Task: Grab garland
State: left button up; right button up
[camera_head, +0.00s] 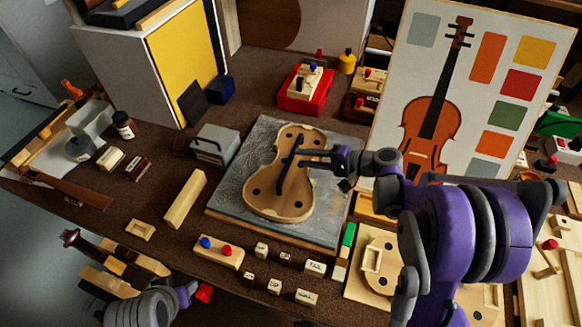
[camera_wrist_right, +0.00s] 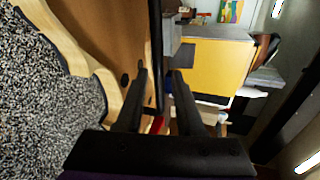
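The garland, a pale wooden violin-shaped body (camera_head: 262,197), lies on a grey textured board in the middle of the bench. A dark bar (camera_head: 287,167) runs lengthwise over it. My right gripper (camera_head: 304,158) reaches in from the right over the upper part of the body. In the right wrist view the gripper (camera_wrist_right: 160,80) has its fingers apart, with the dark bar (camera_wrist_right: 156,40) between them; whether they touch it is unclear. The body's wood (camera_wrist_right: 115,40) shows to the left there. My left gripper (camera_head: 190,292) is low at the left, its fingers unclear.
A grey board (camera_head: 232,205) lies under the body. A violin poster (camera_head: 470,80) stands behind my right arm. A wooden block (camera_head: 185,198) and a grey metal box (camera_head: 213,146) stand to the left. Small labelled blocks (camera_head: 315,267) lie in front. A red box (camera_head: 303,100) is behind.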

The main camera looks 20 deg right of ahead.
aim_at(291, 156)
jog(key=x, duration=0.5)
jog(key=shift+a+f, duration=0.1)
jog(key=shift+f, duration=0.1)
jog(key=shift+c, duration=0.2)
grip_shut()
dwell(1.0)
